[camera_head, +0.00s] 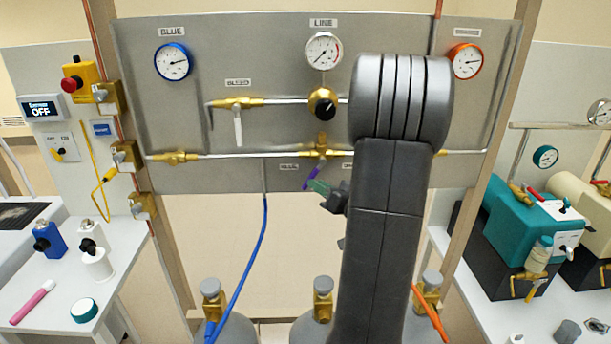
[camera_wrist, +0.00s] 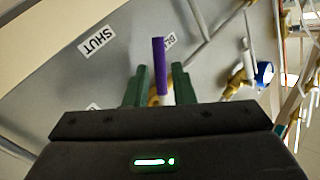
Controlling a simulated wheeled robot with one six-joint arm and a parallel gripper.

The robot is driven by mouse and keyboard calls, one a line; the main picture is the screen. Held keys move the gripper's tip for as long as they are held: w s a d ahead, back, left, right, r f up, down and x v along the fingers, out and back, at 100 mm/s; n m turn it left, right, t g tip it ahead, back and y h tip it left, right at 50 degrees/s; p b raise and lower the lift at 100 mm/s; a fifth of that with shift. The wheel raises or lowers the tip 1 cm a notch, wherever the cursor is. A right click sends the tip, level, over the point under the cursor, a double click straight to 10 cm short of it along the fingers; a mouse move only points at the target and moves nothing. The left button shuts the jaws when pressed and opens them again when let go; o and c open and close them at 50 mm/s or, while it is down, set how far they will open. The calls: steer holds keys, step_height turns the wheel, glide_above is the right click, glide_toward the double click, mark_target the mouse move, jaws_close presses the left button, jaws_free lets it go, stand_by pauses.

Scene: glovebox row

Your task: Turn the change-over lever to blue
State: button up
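The change-over lever is purple (camera_head: 311,177) and hangs down and to the left from a brass valve (camera_head: 322,150) in the middle of the panel. My gripper (camera_head: 320,188) has green fingers and is at the lever's lower end. In the wrist view the lever (camera_wrist: 159,66) stands between the two fingers (camera_wrist: 159,88), with a visible gap on each side, so the gripper looks open around it. A label beginning "BL" (camera_wrist: 170,40) is partly hidden behind the lever. A SHUT label (camera_wrist: 97,41) is to its left.
The panel (camera_head: 220,130) carries a blue gauge (camera_head: 173,62), a line gauge (camera_head: 324,50) and an orange gauge (camera_head: 466,61). A bleed valve (camera_head: 238,103) is up and left of the lever. A blue hose (camera_head: 262,240) hangs left of my gripper. Gas cylinders stand below.

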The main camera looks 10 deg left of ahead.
steer(key=p+x, duration=0.1)
steer(key=x, duration=0.5)
steer(key=shift+w+a, duration=0.1)
steer(key=shift+a, duration=0.05)
jaws_close()
